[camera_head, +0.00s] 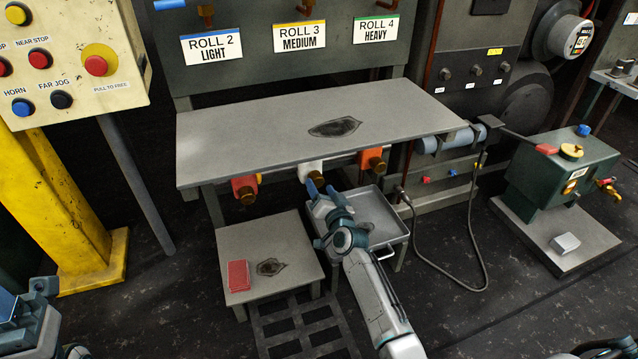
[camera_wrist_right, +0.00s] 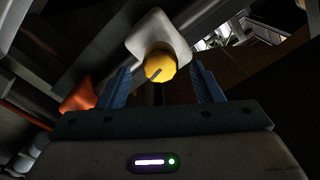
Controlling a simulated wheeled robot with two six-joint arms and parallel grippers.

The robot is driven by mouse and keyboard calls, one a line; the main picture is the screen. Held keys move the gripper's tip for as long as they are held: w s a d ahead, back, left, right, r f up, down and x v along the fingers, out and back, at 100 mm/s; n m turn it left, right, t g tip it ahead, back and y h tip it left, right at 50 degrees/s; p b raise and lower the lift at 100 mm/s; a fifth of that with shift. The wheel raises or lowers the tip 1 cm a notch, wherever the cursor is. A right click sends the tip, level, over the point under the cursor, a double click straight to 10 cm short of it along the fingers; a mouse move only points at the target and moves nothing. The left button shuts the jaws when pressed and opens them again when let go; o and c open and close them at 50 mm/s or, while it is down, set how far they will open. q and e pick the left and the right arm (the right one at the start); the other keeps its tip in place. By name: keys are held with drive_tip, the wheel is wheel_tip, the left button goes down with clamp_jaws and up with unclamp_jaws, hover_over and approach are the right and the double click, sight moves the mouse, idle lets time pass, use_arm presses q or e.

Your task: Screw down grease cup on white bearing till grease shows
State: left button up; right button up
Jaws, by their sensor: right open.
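The white bearing (camera_head: 309,170) sits under the front edge of the grey steel shelf, between a red and an orange bearing. In the right wrist view the white bearing (camera_wrist_right: 160,36) carries a round yellow-brass grease cup (camera_wrist_right: 161,66) with a dark mark on its face. My right gripper (camera_head: 321,188) is open just below the white bearing and hides the cup in the head view. In the wrist view, its two blue fingers (camera_wrist_right: 158,88) stand on either side of the cup, with gaps between. No grease is visible. My left gripper is not clearly in view.
The red bearing (camera_head: 243,186) and orange bearing (camera_head: 372,161) have brass cups too. Below are a grey tray (camera_head: 388,237) and a low table (camera_head: 232,257) with a red block (camera_head: 238,276). The shelf (camera_head: 235,135) overhangs my gripper. A hose (camera_head: 472,240) hangs at right.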

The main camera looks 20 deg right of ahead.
drive_tip(key=s+p, duration=0.1)
drive_tip(key=s, duration=0.7)
drive_tip(key=shift+d, duration=0.25)
drive_tip(key=shift+f, duration=0.1)
